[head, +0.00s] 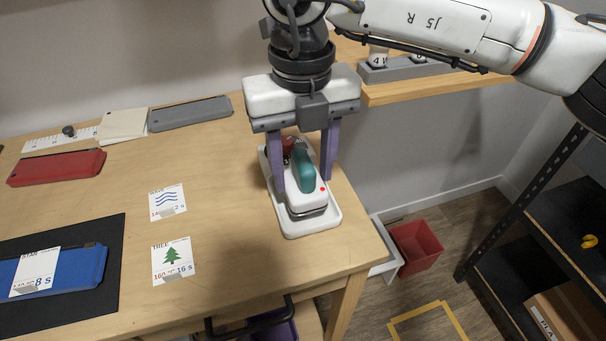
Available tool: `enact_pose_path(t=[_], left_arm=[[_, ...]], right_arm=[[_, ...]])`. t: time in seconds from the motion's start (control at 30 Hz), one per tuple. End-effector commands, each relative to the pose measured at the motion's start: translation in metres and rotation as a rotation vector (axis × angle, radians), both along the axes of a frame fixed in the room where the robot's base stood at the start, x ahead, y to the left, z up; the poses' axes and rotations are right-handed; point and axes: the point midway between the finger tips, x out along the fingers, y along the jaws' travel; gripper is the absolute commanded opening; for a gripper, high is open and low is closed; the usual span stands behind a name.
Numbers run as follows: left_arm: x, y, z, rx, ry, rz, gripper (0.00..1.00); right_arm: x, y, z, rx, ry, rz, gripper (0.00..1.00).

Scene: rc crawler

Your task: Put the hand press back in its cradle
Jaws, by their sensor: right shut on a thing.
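The hand press (308,199) is a white body with a teal handle and a small red dot. It sits over the cradle (325,225), a white rounded tray near the table's right edge. My right gripper (305,175) points down from above, its two purple fingers on either side of the press, shut on it. The gripper hides the far part of the press and cradle. I cannot tell whether the press rests fully on the cradle floor. My left gripper is not in view.
A wave card (167,201) and a tree card (173,260) lie left of the cradle. A blue case (75,272) lies on a black mat (110,238). Red (57,167) and grey (190,113) cases lie farther back. A red bin (416,246) stands on the floor at right.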

Motion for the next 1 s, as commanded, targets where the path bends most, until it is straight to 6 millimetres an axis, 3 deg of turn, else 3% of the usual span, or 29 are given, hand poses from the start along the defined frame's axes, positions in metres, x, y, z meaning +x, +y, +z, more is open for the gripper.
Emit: enact_pose_path(t=[0.13, 0.5, 0.53, 0.63, 1.0], left_arm=[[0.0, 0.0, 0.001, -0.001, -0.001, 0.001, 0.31], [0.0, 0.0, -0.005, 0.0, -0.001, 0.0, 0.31], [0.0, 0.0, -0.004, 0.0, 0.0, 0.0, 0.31], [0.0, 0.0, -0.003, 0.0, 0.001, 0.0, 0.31], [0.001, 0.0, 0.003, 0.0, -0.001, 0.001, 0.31]], right_arm=[[0.0, 0.0, -0.019, 0.0, 0.001, 0.0, 0.24], [0.0, 0.0, -0.025, 0.0, -0.001, 0.0, 0.24], [0.0, 0.0, -0.025, -0.001, 0.0, 0.0, 0.5], [0.0, 0.0, -0.024, -0.001, 0.001, 0.0, 0.65], [0.0, 0.0, -0.018, -0.001, 0.0, 0.0, 0.65]])
